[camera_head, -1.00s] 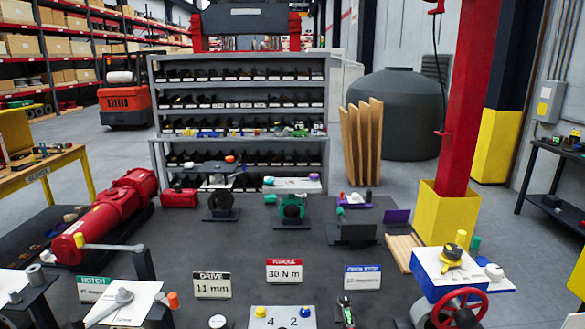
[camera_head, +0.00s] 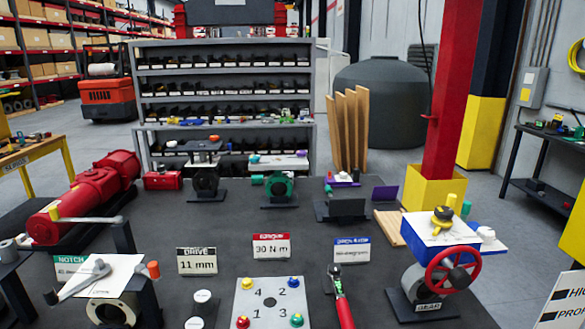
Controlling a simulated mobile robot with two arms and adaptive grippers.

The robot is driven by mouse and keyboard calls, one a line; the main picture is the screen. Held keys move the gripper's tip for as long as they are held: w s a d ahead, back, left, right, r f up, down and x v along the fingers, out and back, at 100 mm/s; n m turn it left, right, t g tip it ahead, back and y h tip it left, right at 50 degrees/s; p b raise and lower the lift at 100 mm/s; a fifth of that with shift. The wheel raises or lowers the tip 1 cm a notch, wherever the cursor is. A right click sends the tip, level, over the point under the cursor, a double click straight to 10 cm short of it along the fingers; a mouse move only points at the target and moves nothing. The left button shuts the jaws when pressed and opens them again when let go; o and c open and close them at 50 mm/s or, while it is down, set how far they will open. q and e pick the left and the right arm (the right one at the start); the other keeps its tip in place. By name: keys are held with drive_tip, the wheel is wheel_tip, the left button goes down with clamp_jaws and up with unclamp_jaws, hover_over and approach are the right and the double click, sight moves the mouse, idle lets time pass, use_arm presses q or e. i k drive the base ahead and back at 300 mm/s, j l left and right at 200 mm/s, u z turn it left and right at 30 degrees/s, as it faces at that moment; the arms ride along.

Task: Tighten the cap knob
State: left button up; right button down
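No part carries a label reading cap knob, so I cannot tell for sure which one it is. A yellow and black knob (camera_head: 441,219) sits on a white-topped blue box (camera_head: 470,238) at the right. The box is above a grey valve body with a red handwheel (camera_head: 453,270), which has a black knob on its rim. A plate (camera_head: 272,303) numbered 1 to 4 stands at the front, with yellow, blue, red and green coloured knobs near its corners. Neither of my grippers is in view.
A red-handled tool (camera_head: 341,299) lies right of the numbered plate. Signs read 11 mm (camera_head: 197,262), 30 N m (camera_head: 271,247) and a blue-topped one (camera_head: 352,250). A red actuator (camera_head: 84,198) lies at the left. The dark bench middle is mostly clear; a red post (camera_head: 456,90) rises at the right.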

sight(444, 213)
drive_tip(key=k+l, duration=0.2)
drive_tip(key=l, duration=0.2)
drive_tip(key=k+l, duration=0.2)
drive_tip(key=l, duration=0.2)
drive_tip(key=k+l, duration=0.2)
drive_tip(key=l, duration=0.2)
drive_tip(key=k+l, duration=0.2)
drive_tip(key=l, duration=0.2)
drive_tip(key=k+l, duration=0.25)
drive_tip(key=l, duration=0.15)
